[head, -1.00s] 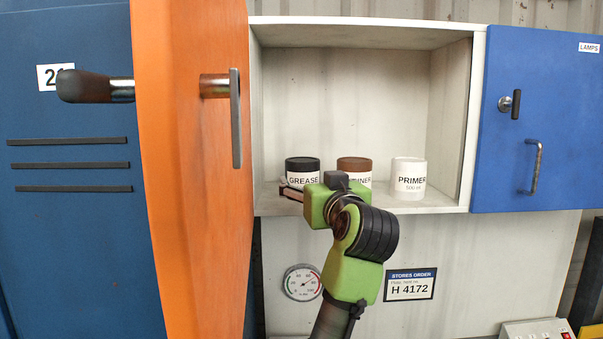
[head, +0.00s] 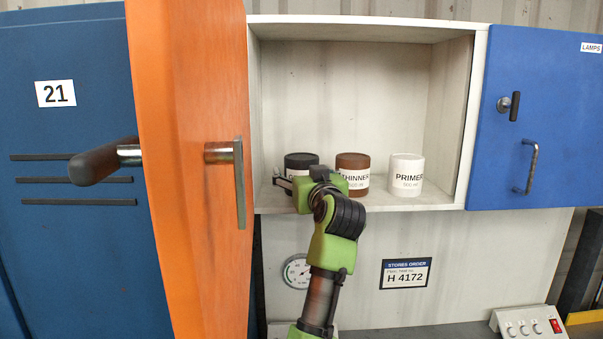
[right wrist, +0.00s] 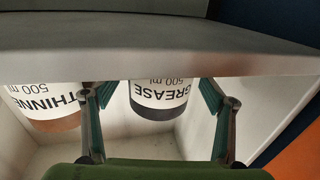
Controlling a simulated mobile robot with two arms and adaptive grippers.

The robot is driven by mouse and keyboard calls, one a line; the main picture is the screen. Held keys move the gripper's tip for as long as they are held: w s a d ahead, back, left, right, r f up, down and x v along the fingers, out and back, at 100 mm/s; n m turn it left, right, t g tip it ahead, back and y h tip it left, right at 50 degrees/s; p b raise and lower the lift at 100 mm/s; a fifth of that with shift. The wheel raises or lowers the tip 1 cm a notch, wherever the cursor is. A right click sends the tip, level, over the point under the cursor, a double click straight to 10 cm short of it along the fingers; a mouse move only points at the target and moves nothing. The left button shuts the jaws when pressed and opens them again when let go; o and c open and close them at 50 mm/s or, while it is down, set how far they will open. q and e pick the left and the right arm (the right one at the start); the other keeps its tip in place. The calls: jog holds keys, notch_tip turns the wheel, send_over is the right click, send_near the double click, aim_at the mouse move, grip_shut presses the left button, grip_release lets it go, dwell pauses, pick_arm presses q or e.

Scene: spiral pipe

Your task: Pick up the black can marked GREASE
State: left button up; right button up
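The black can marked GREASE (head: 301,160) stands upright on the cabinet's shelf, left of the other cans. My right gripper (head: 283,184) is at the shelf's front edge, low before this can, and hides most of its label. In the right wrist view, which is upside down, the GREASE can (right wrist: 158,98) shows between the two spread fingers of my right gripper (right wrist: 160,108). The fingers are open, with a gap to the can on each side. I cannot tell how far they reach along it. My left gripper is not in view.
A brown THINNER can (head: 353,162) stands close right of the GREASE can, and a white PRIMER can (head: 406,175) farther right. An open orange door (head: 190,110) with handles stands left of the cabinet. The shelf's front edge (right wrist: 160,62) crosses the right wrist view.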

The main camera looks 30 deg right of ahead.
jog(key=c, duration=1.2)
jog(key=shift+r, duration=0.2)
jog(key=c, duration=0.4)
jog(key=shift+c, duration=0.2)
